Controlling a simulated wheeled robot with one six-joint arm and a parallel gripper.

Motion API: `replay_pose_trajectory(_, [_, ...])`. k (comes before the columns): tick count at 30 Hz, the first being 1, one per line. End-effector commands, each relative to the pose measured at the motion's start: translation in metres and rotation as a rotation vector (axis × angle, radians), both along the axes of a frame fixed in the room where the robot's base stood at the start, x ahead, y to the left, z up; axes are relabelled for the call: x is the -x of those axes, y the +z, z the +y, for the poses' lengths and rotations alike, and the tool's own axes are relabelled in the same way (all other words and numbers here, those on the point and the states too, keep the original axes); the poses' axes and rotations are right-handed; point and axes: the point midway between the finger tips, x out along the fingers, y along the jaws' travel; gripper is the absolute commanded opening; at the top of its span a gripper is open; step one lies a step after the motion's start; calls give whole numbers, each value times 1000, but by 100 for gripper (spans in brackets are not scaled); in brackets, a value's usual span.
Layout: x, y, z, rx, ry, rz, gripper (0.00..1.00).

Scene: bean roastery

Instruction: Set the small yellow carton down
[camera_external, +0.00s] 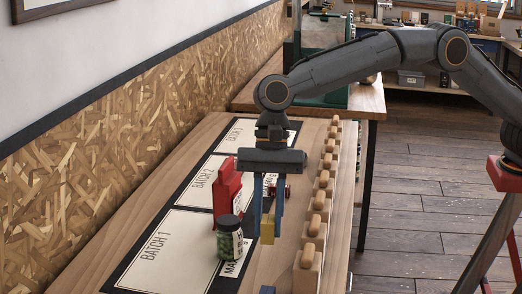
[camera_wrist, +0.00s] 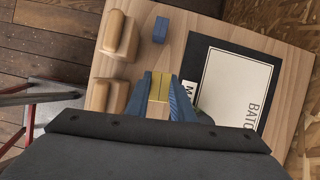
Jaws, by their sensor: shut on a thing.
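My gripper (camera_external: 268,228) points down over the wooden table and is shut on the small yellow carton (camera_external: 267,230). In the wrist view the carton (camera_wrist: 160,86) sits between the two blue fingers (camera_wrist: 161,78). In the external view it appears right of the green jar, near the right edge of the black-bordered batch mat. I cannot tell whether its bottom touches the table.
The dark-lidded green jar (camera_external: 230,244) stands on the BATCH 1 panel (camera_external: 165,250). A red container (camera_external: 228,190) stands behind it, and a dark red item is partly hidden by my fingers. Wooden knobbed blocks (camera_external: 312,228) line the right edge. A small blue block (camera_wrist: 160,30) lies nearby.

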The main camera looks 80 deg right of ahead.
Motion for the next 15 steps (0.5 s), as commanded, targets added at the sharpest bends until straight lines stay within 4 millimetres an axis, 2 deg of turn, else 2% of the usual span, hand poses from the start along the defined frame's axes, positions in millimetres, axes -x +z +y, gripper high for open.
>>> replay_pose_trajectory(5, [-1, 9, -2, 0, -8, 0, 0])
replay_pose_trajectory(8, [-11, 14, -12, -1, -55, -2, 0])
replay_pose_trajectory(11, [-30, 24, -34, 0, -158, -3, 0])
replay_pose_trajectory(15, [-65, 47, -81, -2, -376, -5, 0])
